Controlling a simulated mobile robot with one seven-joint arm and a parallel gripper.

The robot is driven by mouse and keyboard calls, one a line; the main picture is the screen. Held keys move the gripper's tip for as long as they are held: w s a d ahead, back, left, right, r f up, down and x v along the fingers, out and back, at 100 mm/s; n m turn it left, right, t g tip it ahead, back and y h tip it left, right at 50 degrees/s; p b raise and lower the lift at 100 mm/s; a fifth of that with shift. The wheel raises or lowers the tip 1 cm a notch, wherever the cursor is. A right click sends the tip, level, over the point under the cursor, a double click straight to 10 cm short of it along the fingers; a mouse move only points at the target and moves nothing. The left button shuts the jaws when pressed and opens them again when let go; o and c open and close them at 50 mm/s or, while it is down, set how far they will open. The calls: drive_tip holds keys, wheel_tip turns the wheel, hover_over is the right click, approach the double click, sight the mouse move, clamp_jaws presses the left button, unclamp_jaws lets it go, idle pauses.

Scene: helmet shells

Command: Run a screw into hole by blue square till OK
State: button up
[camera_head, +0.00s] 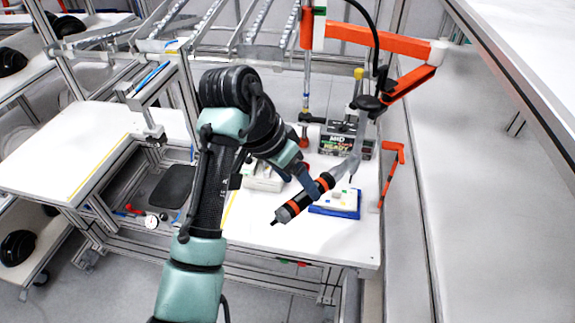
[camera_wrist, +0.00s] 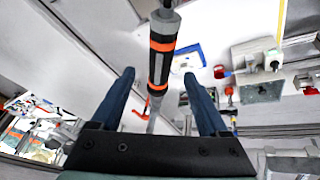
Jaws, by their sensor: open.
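A screwdriver (camera_head: 305,200), black and grey with orange bands, slants across the workbench in the head view, its thinner grey end up toward the orange support arm. My gripper (camera_head: 313,186) is at its body. In the wrist view the screwdriver (camera_wrist: 162,62) passes between the two blue fingers of my gripper (camera_wrist: 160,75), which stand apart with a gap on each side. A white board with blue edges (camera_head: 350,213) lies under and right of the screwdriver. It shows partly behind the screwdriver in the wrist view (camera_wrist: 198,52). Its small coloured marks and holes are too small to tell apart.
The jointed orange support arm (camera_head: 375,38) overhangs the bench's right side. A dark box (camera_head: 347,143) stands behind the board, and an orange bracket (camera_head: 392,165) stands at the right edge. A side bench (camera_head: 60,160) is at left. The bench front (camera_head: 300,235) is clear.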

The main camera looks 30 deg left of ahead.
sight(304, 192)
drive_tip(key=shift+p+x, duration=0.5)
drive_tip(key=shift+x, duration=2.7)
drive_tip(key=shift+r, duration=0.1)
clamp_jaws()
drive_tip(key=c, duration=0.6)
unclamp_jaws()
drive_tip(key=shift+c, duration=0.2)
clamp_jaws()
drive_tip(key=shift+r, duration=0.1)
